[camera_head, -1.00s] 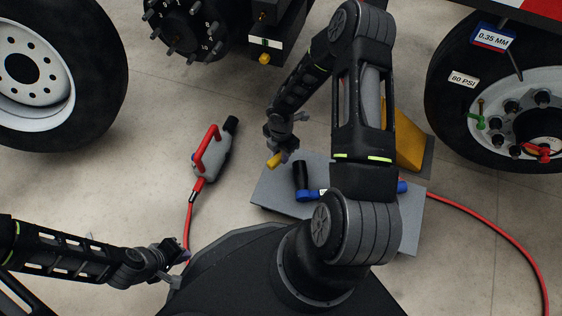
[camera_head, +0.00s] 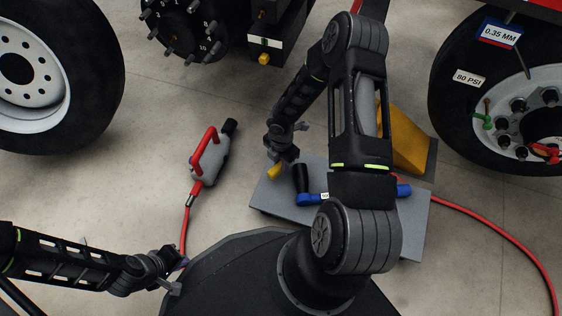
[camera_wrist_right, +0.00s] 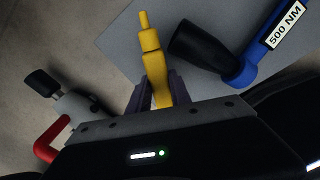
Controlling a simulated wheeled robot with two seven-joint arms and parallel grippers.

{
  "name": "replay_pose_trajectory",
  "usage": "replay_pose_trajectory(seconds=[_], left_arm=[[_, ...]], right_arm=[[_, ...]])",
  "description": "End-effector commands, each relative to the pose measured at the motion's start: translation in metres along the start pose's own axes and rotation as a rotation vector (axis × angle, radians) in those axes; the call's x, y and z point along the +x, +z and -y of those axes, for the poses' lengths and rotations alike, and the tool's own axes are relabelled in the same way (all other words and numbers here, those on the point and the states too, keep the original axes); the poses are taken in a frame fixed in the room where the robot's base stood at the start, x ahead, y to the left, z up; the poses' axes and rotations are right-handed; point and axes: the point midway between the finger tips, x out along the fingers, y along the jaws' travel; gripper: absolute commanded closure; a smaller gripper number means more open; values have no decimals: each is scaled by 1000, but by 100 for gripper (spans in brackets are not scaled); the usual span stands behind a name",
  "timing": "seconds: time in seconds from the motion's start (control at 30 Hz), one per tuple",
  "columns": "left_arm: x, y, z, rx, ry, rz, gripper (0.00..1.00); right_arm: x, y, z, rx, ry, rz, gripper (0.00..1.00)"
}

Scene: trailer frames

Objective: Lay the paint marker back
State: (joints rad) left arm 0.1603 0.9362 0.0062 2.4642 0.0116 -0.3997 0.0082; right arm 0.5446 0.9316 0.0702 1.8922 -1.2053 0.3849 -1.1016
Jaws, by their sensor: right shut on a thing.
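The yellow paint marker (camera_wrist_right: 151,55) is held between the fingers of my right gripper (camera_wrist_right: 153,95), its narrow tip pointing away from the gripper. In the head view the yellow marker (camera_head: 274,171) shows just below my right gripper (camera_head: 283,158), over the left edge of the grey board (camera_head: 272,200). Whether the marker touches the board I cannot tell. My left gripper (camera_head: 177,274) is low at the left, away from the board; its finger gap is too small to make out.
A blue torque wrench with a black handle (camera_head: 301,178) lies on the board, close right of the marker. A grey tool with a red handle (camera_head: 211,155) lies on the floor to the left. A yellow wheel chock (camera_head: 408,145) stands behind the board. Wheels flank the scene.

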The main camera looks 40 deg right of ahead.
Motion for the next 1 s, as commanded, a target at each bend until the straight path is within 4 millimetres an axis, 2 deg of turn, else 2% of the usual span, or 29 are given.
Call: replay_pose_trajectory(seconds=[0.03, 0.23, 1.0], left_arm=[[9, 0, 3, 0, 0, -2, 100], [18, -2, 6, -2, 2, -5, 100], [22, -2, 8, -2, 3, -4, 100]], right_arm=[[11, 0, 0, -1, 0, 0, 100], [24, -1, 0, -1, 1, -1, 100], [30, 0, 0, -1, 0, -1, 100]])
